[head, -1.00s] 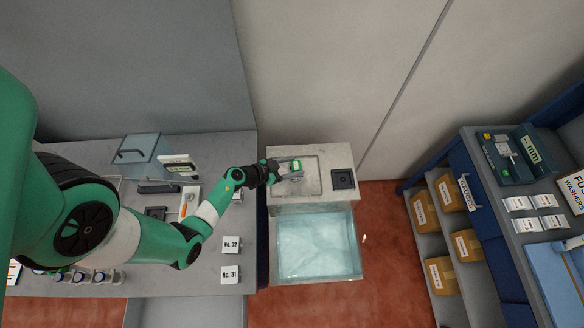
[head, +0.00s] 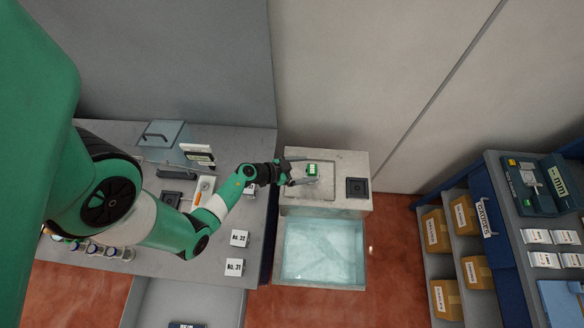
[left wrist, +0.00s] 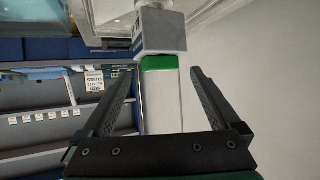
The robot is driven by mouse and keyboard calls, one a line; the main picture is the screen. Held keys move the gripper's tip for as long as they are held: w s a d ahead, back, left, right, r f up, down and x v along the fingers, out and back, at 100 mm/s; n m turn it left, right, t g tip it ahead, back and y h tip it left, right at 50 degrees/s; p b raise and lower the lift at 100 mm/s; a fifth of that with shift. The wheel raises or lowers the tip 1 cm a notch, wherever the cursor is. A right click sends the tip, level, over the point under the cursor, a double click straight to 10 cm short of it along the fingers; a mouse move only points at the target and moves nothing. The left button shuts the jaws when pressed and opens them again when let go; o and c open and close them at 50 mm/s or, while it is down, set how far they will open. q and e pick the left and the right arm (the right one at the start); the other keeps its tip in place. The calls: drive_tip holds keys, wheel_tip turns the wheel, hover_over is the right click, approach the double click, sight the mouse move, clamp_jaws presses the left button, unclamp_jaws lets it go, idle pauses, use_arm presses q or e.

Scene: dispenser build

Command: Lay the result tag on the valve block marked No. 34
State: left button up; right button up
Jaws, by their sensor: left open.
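A small green-and-white tag (head: 312,169) lies over the metal tray on the concrete stand in the head view. No number is readable on this block. My left gripper (head: 301,171) is open, its fingers spread either side of the tag's near end. In the left wrist view the fingers (left wrist: 160,105) show clear gaps to the pale strip. My right gripper is out of view.
A dark square pad (head: 357,188) lies on the stand, right of the tray. A clear water-like basin (head: 318,250) is in front. Cards No. 32 (head: 240,238) and No. 31 (head: 235,266) are on the left bench. A shelf with cardboard boxes (head: 437,230) stands right.

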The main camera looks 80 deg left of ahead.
use_arm(q)
drive_tip(key=p+v, duration=0.2)
drive_tip(key=v, duration=0.8)
drive_tip(key=shift+s, duration=0.2)
drive_tip(key=shift+r, duration=0.1)
